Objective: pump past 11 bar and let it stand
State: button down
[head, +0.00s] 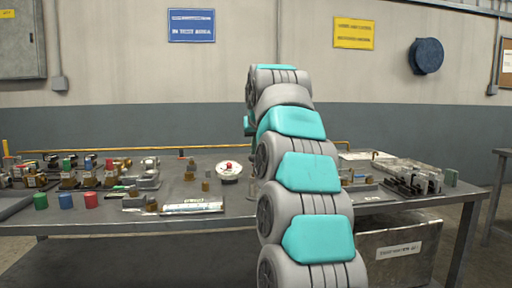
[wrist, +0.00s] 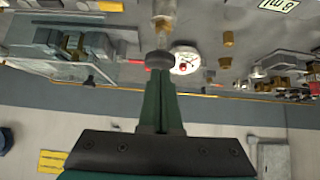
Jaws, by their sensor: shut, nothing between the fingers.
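A white round dial gauge (head: 229,171) with a red spot in its middle stands on the workbench, left of my arm. It also shows in the wrist view (wrist: 185,60), just right of my fingertips; its reading is too small to make out. My gripper (wrist: 159,68) is shut and empty, its dark green fingers together. A dark round knob (wrist: 159,58) shows at the fingertips, with a pale stem and a brass part (wrist: 163,8) beyond it. I cannot tell whether the fingers touch the knob. In the head view my arm hides this spot.
A yellow pipe runs along the back.

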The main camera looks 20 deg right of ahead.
jog(key=shift+f+b, duration=1.2)
jog(key=shift+f, duration=0.7)
jog(key=shift+r+p, duration=0.35)
jog(key=shift+r, duration=0.1)
jog(key=w+r+p+v, duration=0.1)
jog(key=v, duration=1.1)
jog(key=shift+w+d+r, duration=0.15)
jog(key=shift+d+r, duration=0.05)
jog(key=shift+r, duration=0.35)
jog(key=shift+p, duration=0.3)
